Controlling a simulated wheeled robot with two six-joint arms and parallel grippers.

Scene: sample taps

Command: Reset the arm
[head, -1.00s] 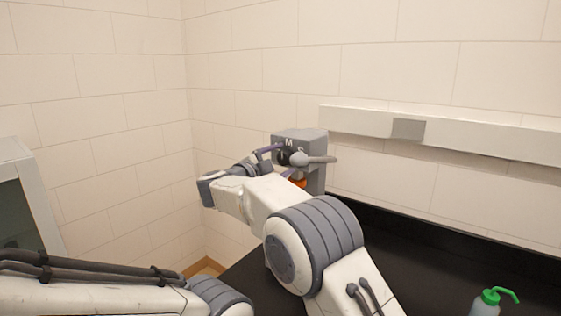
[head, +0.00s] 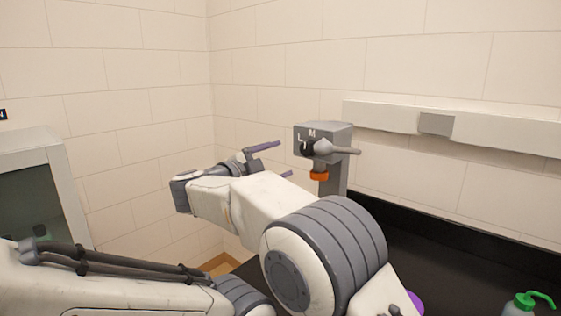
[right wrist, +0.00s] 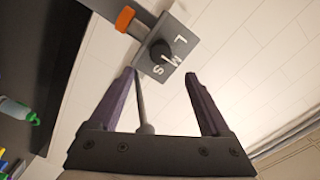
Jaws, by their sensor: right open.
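The tap (head: 323,133) is a grey box on a post with letters on its face, a black knob and an orange ring (head: 319,175) below. Its grey lever (head: 338,151) points right in the head view. My right gripper (head: 284,158) is open and empty, left of the tap and apart from it. In the right wrist view the purple fingers of the right gripper (right wrist: 159,75) are spread, with the lettered face (right wrist: 173,42) beyond them. There the lever (right wrist: 142,108) runs past the S side and shows between the fingers. My left gripper is not in view.
A black bench (head: 455,262) runs along the wall at right. A bottle with a green spout (head: 530,303) stands at its front right. A purple thing, partly hidden, is behind my arm. A grey glass-fronted cabinet (head: 60,180) stands at left.

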